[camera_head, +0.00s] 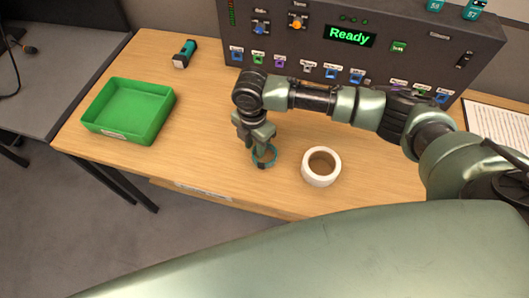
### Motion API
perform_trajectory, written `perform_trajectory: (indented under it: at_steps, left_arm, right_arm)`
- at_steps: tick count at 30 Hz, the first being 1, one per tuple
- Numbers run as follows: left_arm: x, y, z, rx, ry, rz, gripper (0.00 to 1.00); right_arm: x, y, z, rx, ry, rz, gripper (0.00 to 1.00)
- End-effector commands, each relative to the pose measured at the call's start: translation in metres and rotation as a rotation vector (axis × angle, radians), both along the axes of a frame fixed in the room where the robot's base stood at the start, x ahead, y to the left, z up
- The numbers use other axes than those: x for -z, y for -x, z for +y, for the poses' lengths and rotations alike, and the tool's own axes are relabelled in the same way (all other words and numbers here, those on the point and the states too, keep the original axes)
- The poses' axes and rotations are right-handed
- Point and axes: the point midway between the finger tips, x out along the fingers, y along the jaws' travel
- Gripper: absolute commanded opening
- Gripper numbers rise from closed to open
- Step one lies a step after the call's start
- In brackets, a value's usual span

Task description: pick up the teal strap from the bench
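The teal strap (273,158) is a small ring-shaped loop at the front middle of the wooden bench (215,150). My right gripper (258,147) reaches in from the right and points down at the strap. Its fingers overlap the strap's far and left parts and hide some of it. I cannot tell whether the fingers are closed on the strap or only around it. My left gripper is out of view.
A roll of white tape (321,181) lies just right of the strap. A green tray (98,122) stands at the left, with a small teal-and-black torch (184,54) behind it. A dark console (400,47) lines the back. A printed sheet (490,120) lies at right.

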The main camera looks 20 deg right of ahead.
Motion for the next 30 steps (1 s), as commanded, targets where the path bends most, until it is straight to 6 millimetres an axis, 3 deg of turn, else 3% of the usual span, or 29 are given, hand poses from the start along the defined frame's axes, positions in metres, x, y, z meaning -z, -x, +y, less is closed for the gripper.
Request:
perform_trajectory:
  at_steps: [5, 9, 23, 30]
  left_arm:
    - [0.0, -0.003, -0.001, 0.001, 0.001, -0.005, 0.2]
    - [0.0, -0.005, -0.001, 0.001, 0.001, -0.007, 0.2]
    - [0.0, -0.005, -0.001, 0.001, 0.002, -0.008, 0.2]
    - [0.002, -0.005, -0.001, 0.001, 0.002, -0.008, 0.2]
  right_arm:
    - [0.0, 0.0, 0.0, 0.0, -0.001, -0.001, 0.31]
    - [0.0, 0.0, 0.0, 0.0, -0.001, -0.001, 0.0]
    - [-0.001, 0.0, 0.0, 0.0, -0.001, -0.002, 0.0]
    - [-0.021, -0.001, 0.001, -0.001, -0.002, -0.003, 0.0]
